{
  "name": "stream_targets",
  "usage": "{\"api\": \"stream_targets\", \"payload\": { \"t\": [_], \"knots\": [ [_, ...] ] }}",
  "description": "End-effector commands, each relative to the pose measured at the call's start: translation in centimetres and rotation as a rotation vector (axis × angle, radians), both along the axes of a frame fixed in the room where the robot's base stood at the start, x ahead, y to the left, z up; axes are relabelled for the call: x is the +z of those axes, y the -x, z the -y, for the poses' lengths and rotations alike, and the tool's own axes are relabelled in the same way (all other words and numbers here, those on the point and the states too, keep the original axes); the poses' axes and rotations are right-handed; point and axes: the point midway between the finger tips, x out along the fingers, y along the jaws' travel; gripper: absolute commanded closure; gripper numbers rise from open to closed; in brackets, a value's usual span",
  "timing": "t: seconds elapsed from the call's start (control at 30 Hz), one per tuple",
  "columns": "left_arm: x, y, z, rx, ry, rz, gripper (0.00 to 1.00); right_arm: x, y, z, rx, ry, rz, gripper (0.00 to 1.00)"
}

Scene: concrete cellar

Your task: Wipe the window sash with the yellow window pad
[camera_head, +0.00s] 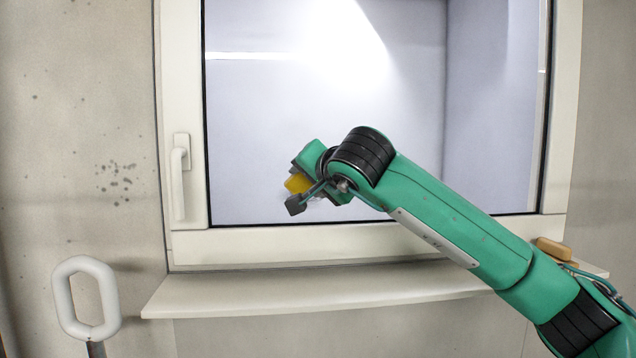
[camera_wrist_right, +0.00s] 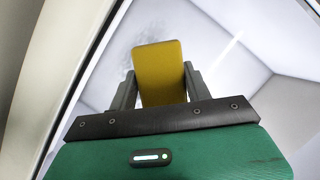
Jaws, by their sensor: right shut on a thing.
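The window sash (camera_head: 185,110) is a pale frame around a large glass pane (camera_head: 320,110), with a handle (camera_head: 180,178) at its left side. My right gripper (camera_head: 298,186) is in front of the lower left-middle of the pane. It is shut on the yellow window pad (camera_wrist_right: 159,70), which stands up between its two grey fingers in the right wrist view. In the head view only part of the pad shows. A faint grey smudge (camera_wrist_right: 195,74) lies on the glass beside the pad. I cannot tell whether the pad touches the glass. My left gripper is not in view.
A pale sill (camera_head: 300,288) juts out below the window. A tan block (camera_head: 553,250) lies at its right end, beside my right arm. A pale oval loop on a dark stem (camera_head: 60,300) stands at the lower left. The sill's left and middle are clear.

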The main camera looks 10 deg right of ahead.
Motion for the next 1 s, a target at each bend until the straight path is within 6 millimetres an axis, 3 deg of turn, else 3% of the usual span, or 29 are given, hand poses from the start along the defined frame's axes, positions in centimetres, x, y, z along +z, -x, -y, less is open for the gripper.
{"api": "stream_targets", "payload": {
  "t": [1.0],
  "knots": [
    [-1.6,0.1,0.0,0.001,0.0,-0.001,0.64,-0.1,-0.2,-6.6,-0.001,0.0,-0.001,0.69]
  ]
}}
